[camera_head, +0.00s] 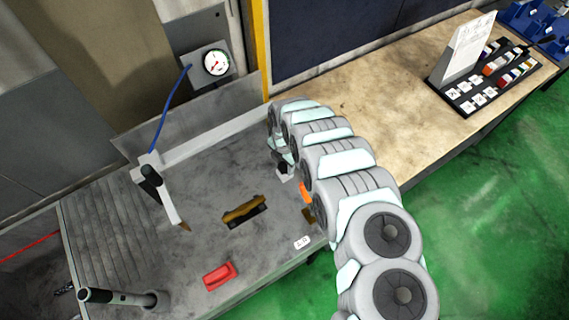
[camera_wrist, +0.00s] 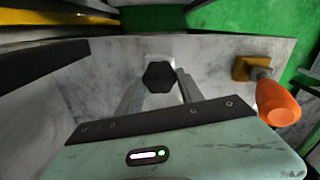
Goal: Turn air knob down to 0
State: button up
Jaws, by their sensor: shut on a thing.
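The air knob (camera_wrist: 158,77) is a small black faceted knob on a grey metal panel. In the wrist view it sits between the two fingertips of my gripper (camera_wrist: 160,86), which is shut on it. In the head view my gripper (camera_head: 283,171) reaches down at the right part of the grey machine top, and the arm hides the knob there. The round pressure gauge (camera_head: 216,63) hangs on the wall plate at the back with a red needle; its reading is too small to tell.
An orange knob (camera_wrist: 278,102) on a brass-coloured base is close to the right of my gripper. A red block (camera_head: 220,276), a black-handled lever (camera_head: 152,180) and a slot with a brass piece (camera_head: 244,209) are on the machine top. A wooden bench (camera_head: 370,85) stands at right.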

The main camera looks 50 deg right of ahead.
aim_at(285, 167)
jog(key=o, duration=1.4)
jog(key=shift+r+b, duration=0.3)
jog(key=shift+r, duration=5.1)
jog(key=shift+s, duration=0.1)
